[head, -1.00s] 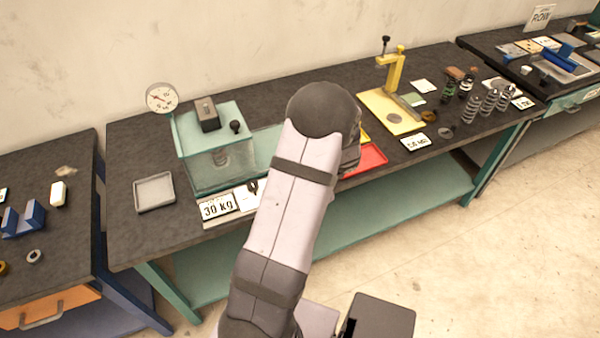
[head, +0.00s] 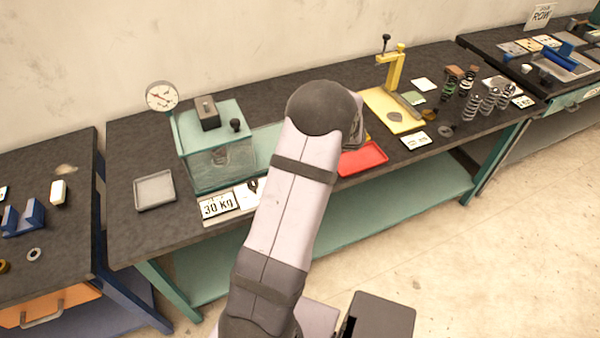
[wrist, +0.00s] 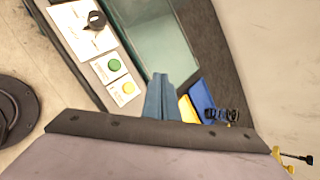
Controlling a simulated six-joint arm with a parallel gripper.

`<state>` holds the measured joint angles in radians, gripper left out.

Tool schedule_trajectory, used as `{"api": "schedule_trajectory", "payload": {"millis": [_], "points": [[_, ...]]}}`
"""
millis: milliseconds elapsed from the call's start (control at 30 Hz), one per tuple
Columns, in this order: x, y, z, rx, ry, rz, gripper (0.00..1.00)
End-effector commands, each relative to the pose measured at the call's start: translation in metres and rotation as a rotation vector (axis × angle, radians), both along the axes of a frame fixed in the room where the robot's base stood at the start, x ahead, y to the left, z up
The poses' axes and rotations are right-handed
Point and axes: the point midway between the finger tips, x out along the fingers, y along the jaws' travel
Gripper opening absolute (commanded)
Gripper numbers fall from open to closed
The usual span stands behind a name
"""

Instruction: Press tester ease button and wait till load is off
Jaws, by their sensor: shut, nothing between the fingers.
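The tester (head: 218,160) is a teal frame with a clear-walled chamber and a black knob on top, standing on the left of the middle bench. Its round dial gauge (head: 160,97) is behind it. In the wrist view, a pale control panel carries a black rotary knob (wrist: 96,19), a green button (wrist: 114,65) and a yellow button (wrist: 128,87). The labels beside the buttons are too small to read. My gripper (wrist: 162,82) is shut and empty, with its blue-grey fingertips to the right of the yellow button and apart from it. In the head view my arm hides the gripper and both buttons.
A grey tray (head: 154,191) and a 30 kg card (head: 217,206) lie near the tester. A red tray (head: 362,159) is right of my arm. Farther right are a yellow press stand (head: 393,85) and several springs (head: 487,100).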

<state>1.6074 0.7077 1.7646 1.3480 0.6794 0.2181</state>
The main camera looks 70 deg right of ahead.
Motion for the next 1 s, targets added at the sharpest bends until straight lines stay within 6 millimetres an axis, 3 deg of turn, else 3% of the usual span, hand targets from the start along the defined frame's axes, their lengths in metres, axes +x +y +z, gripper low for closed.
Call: {"api": "schedule_trajectory", "payload": {"millis": [367, 1000], "points": [[0.000, 0.001, -0.016, 0.002, 0.001, 0.001, 0.00], [0.000, 0.000, -0.084, 0.000, 0.001, 0.002, 0.00]]}}
